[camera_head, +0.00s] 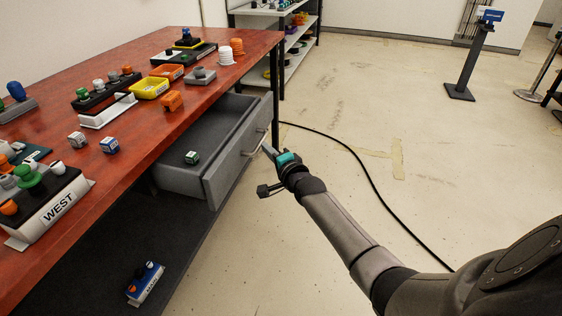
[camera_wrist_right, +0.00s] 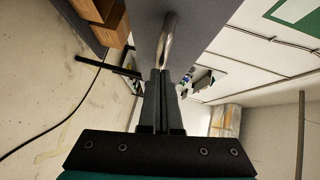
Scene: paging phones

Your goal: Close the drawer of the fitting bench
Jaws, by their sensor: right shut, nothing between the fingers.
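The fitting bench (camera_head: 120,162) has a red-brown top and stands on the left in the head view. Its grey drawer (camera_head: 211,184) is pulled out toward the right, with a small green-and-white block (camera_head: 191,157) inside. A metal bar handle (camera_head: 255,146) is on the drawer front; it also shows in the right wrist view (camera_wrist_right: 167,42). My right gripper (camera_head: 270,152) is shut and empty, its fingertips close to the handle. I cannot tell whether they touch it. My left gripper is not in view.
Boxes, yellow and orange bins (camera_head: 150,87) and blocks crowd the bench top. A blue-and-white block (camera_head: 146,283) lies on the lower shelf. A black cable (camera_head: 362,180) runs over the floor. A shelf rack (camera_head: 290,45) stands behind. The floor right of the drawer is mostly clear.

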